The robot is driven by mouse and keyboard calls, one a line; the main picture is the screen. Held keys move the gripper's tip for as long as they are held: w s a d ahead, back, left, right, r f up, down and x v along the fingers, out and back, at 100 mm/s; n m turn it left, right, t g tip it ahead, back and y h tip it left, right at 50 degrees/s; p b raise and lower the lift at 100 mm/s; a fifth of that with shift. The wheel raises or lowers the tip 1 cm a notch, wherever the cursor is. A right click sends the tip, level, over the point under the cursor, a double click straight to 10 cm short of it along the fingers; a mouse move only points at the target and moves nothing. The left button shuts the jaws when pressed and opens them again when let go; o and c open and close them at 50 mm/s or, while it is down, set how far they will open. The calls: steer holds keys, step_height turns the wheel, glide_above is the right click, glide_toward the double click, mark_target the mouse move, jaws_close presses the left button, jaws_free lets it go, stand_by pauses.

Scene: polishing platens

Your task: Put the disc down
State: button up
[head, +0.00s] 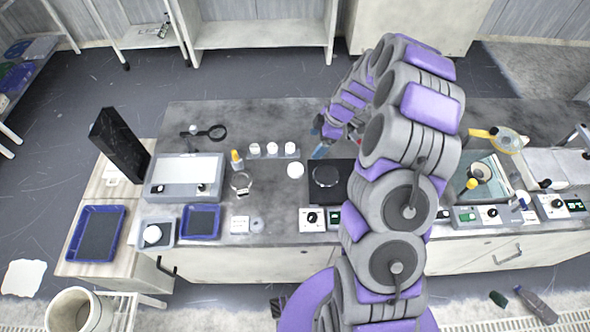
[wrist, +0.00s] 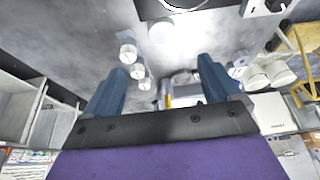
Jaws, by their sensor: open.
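A white disc (head: 295,170) lies on the grey bench, just left of the black polishing unit with its round dark platen (head: 326,176). What looks like the same white disc (wrist: 161,38) shows beyond my fingertips in the wrist view, beside a bright round rim at the top edge. My gripper (head: 316,143) is above the bench, behind the disc and platen in the head view. In the wrist view its two blue fingers (wrist: 162,78) stand wide apart with nothing held between them. My arm hides part of the bench right of the platen.
Several white-capped jars (head: 271,150) stand left of the disc, with a yellow-topped bottle (head: 237,160) beside them. A grey machine (head: 184,178) and blue trays (head: 201,221) are farther left. Control boxes (head: 312,219) line the front edge. Bare bench lies behind the jars.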

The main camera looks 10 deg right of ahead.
mark_target(296, 169)
steer(key=b+x, duration=0.1)
steer(key=x, duration=0.6)
steer(key=b+x, duration=0.2)
steer(key=x, duration=0.6)
steer(key=shift+s+a+f, duration=0.15)
steer(key=shift+s+a, duration=0.05)
steer(key=shift+a, duration=0.05)
steer(key=c, duration=1.3)
